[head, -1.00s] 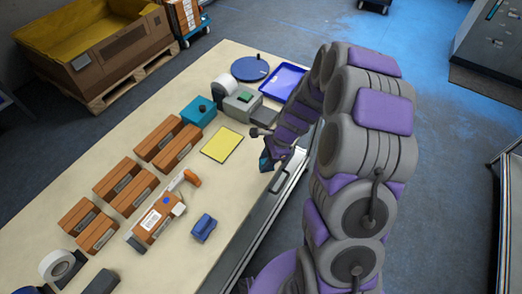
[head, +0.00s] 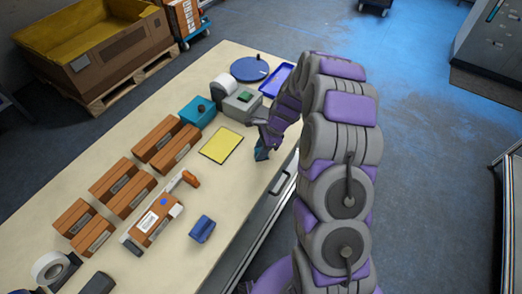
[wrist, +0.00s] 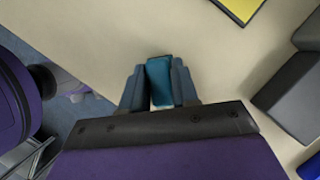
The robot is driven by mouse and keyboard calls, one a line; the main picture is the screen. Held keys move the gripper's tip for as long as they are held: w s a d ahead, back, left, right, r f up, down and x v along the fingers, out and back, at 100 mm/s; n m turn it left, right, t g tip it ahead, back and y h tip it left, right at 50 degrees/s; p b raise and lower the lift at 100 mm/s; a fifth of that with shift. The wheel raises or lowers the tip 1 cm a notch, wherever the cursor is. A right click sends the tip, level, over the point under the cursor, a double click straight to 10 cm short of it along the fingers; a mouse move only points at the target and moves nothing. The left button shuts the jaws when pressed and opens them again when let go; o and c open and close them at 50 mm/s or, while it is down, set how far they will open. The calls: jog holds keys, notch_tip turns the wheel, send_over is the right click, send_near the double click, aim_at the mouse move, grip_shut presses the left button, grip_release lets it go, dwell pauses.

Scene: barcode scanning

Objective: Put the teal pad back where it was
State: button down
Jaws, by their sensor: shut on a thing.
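The teal pad (wrist: 159,79) is a small teal block between the two fingers of my gripper (wrist: 158,88) in the wrist view. My gripper is shut on it. In the head view my gripper (head: 263,148) hangs at the table's right edge, with the teal pad (head: 261,155) showing low at its fingertips. It is to the right of the yellow pad (head: 221,145). The exact gap between the teal pad and the tabletop cannot be told.
The table (head: 215,180) is bare below the yellow pad. A teal box with a dark knob (head: 197,112), a grey device (head: 242,104) and a blue tray (head: 276,80) stand farther back. A blue object (head: 202,229) and several brown boxes (head: 132,192) lie nearer.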

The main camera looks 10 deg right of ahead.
jog(key=c, duration=0.8)
grip_release()
jog(key=shift+c, duration=0.2)
jog(key=p+v, duration=0.3)
jog(key=v, duration=0.9)
jog(key=s+a+r+n, duration=0.3)
jog(key=s+r+n, duration=0.1)
jog(key=s+r, duration=0.15)
jog(key=s+r+n+h, duration=0.1)
jog(key=s+r+n, duration=0.2)
jog(key=s, duration=0.8)
jog(key=s+a+r+n+g+h, duration=0.1)
jog(key=s+r+n+h, duration=0.1)
jog(key=s+n, duration=0.4)
jog(key=s+r+n+h, duration=0.1)
jog(key=s+r+n, duration=0.4)
jog(key=s, duration=1)
jog(key=shift+s+a+g+h, duration=0.3)
jog(key=shift+s+g, duration=0.05)
jog(key=shift+g, duration=0.05)
